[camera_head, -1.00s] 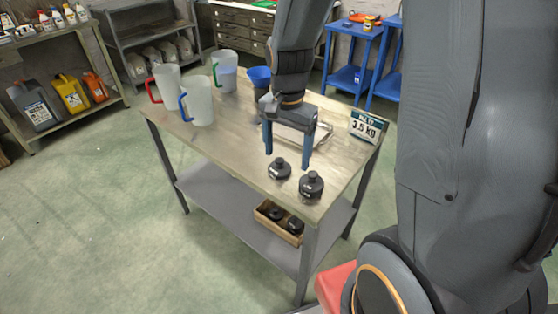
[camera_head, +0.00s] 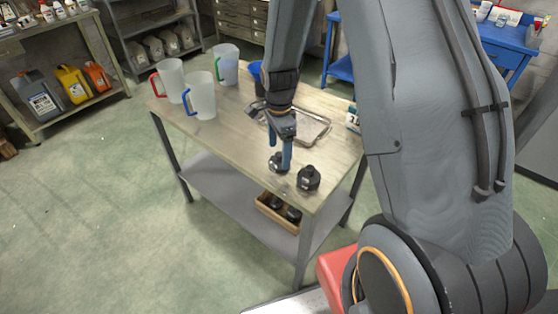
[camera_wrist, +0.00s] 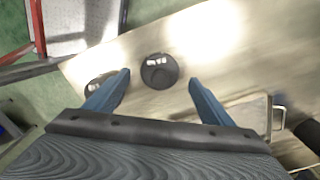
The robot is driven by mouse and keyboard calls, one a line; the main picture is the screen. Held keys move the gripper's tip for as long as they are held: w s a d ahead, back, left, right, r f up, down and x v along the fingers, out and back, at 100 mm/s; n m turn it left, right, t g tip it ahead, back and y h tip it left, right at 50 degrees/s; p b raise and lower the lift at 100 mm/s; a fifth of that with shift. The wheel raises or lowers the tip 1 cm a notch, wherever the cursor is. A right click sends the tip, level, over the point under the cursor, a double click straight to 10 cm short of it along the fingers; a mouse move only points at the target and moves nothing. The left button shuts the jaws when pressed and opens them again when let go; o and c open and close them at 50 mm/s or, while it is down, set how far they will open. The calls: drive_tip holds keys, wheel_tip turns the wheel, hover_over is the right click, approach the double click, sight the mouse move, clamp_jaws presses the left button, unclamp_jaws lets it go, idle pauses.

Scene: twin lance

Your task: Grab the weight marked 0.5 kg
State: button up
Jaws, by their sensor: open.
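Two black knobbed weights stand on the table (camera_head: 215,135) near its front end. One weight (camera_head: 276,163) is below my gripper (camera_head: 279,166) in the head view, partly covered by the fingers. The other weight (camera_head: 308,178) stands to its right. In the wrist view one weight (camera_wrist: 158,72) lies between and beyond the open blue fingers of my gripper (camera_wrist: 160,80); the other weight (camera_wrist: 96,84) is partly hidden by the left finger. Both carry small white markings, too small to read. My gripper is open and empty, pointing down.
A metal tray (camera_head: 318,130) lies behind the weights. Three jugs with red (camera_head: 171,80), blue (camera_head: 202,96) and green (camera_head: 227,64) handles stand at the table's far left. A wooden box (camera_head: 270,216) with dark weights sits on the lower shelf. A sign (camera_head: 352,118) is mostly hidden by my arm.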

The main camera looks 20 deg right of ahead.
drive_tip(key=shift+f, duration=1.25)
drive_tip(key=c, duration=1.6)
drive_tip(key=shift+o, duration=0.2)
drive_tip(key=shift+r, duration=0.1)
